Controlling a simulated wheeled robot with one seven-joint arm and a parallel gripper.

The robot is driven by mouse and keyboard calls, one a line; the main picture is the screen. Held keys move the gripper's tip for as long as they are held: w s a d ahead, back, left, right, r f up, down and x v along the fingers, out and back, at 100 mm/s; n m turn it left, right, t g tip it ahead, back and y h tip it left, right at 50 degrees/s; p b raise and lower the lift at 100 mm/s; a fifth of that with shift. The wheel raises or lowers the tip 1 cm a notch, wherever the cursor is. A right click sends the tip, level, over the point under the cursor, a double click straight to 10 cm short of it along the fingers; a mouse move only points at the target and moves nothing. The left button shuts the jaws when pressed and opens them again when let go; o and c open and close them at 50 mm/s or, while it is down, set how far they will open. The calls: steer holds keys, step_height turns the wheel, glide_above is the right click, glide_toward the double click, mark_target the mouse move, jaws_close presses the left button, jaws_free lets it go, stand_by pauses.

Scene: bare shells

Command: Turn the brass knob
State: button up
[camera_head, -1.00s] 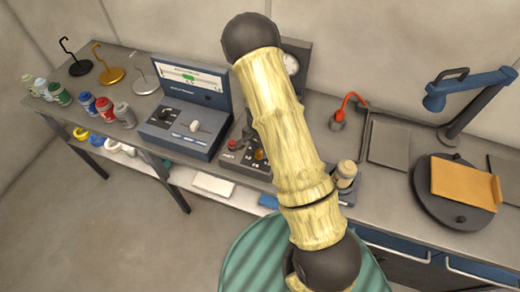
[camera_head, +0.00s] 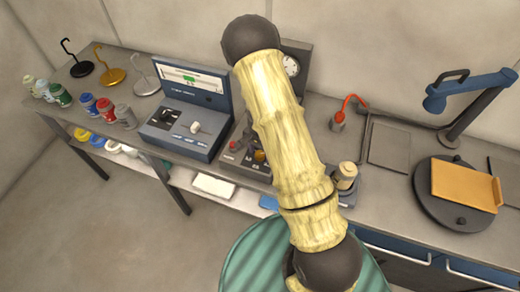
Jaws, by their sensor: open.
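A small brass-coloured knob (camera_head: 260,156) shows just left of my arm, on a dark control panel (camera_head: 249,172) on the bench. My arm covers the right part of that panel and part of the knob's surroundings. My gripper cannot be made out; the pale arm links and dark joints hide the area where it may be. I cannot tell whether anything touches the knob.
A red button (camera_head: 232,145) sits left of the knob. A blue console (camera_head: 192,128) with a raised display stands further left. A round gauge (camera_head: 291,66) is behind my arm. A cylindrical pale knob (camera_head: 346,174) is to its right, then a blue lamp (camera_head: 470,90).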

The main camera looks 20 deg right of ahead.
steer(key=shift+r, duration=0.1)
step_height(320, 180, up, 17)
steer(key=b, duration=0.2)
stand_by(0.4)
steer(key=shift+r, duration=0.1)
steer(key=s+r+n+t+b, duration=0.2)
steer(key=s+n, duration=0.8)
steer(key=s, duration=0.4)
steer(key=shift+s+r+t, duration=0.2)
steer(key=shift+r+t, duration=0.1)
steer(key=shift+r, duration=0.05)
stand_by(0.6)
